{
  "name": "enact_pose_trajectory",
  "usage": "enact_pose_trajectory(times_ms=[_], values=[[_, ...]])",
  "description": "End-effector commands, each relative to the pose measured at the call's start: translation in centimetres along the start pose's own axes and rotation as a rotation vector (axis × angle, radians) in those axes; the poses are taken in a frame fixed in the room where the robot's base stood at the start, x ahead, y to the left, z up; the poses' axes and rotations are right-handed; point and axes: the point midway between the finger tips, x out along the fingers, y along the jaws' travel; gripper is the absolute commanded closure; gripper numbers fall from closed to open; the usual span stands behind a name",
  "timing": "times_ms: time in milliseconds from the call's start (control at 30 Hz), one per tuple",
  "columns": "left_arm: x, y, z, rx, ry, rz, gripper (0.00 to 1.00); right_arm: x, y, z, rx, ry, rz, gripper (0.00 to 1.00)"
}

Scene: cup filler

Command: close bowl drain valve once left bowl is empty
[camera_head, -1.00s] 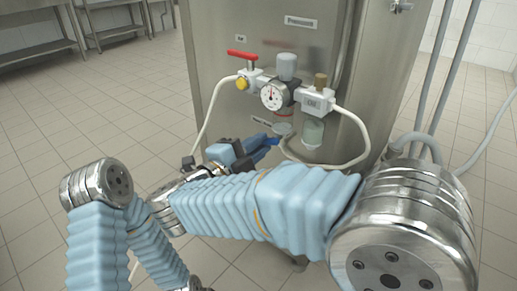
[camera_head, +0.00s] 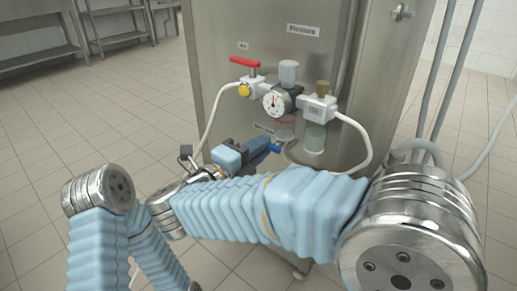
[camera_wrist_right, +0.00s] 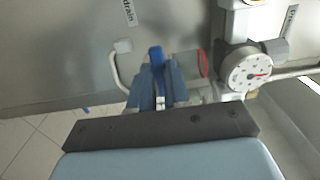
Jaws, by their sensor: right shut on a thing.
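My right gripper (camera_head: 268,148) is at the front of the steel cabinet, below the gauge. In the right wrist view its two blue fingers (camera_wrist_right: 158,92) are shut on a blue lever (camera_wrist_right: 156,58), whose rounded end stands out between them. The lever is beside a label reading "drain" (camera_wrist_right: 128,12). In the head view the gripper hides most of the lever. My left gripper is not in view.
The steel cabinet (camera_head: 225,75) carries a red-handled valve (camera_head: 244,62), a round pressure gauge (camera_head: 278,102) and a filter with a clear cup (camera_head: 315,138), close above and right of the gripper. White hoses (camera_head: 207,130) loop on both sides. Tiled floor lies open at left.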

Motion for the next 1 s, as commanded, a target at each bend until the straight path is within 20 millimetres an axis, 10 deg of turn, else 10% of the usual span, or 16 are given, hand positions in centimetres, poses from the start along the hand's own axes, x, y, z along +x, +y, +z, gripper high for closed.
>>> enact_pose_trajectory(times_ms=[200,233,367,733,1000], values=[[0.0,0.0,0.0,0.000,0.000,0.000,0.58,-0.1,0.1,0.0,-0.001,0.000,0.003,1.00],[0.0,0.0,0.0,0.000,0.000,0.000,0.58,-0.1,0.1,0.0,-0.001,0.000,0.003,0.79],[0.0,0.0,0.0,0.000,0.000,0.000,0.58,-0.1,0.1,0.0,-0.001,0.000,0.002,0.59],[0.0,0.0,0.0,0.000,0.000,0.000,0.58,-0.6,0.0,0.0,-0.001,-0.001,0.001,0.58],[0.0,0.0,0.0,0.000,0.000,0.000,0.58,-6.2,0.0,0.1,-0.001,-0.004,0.000,0.58]])
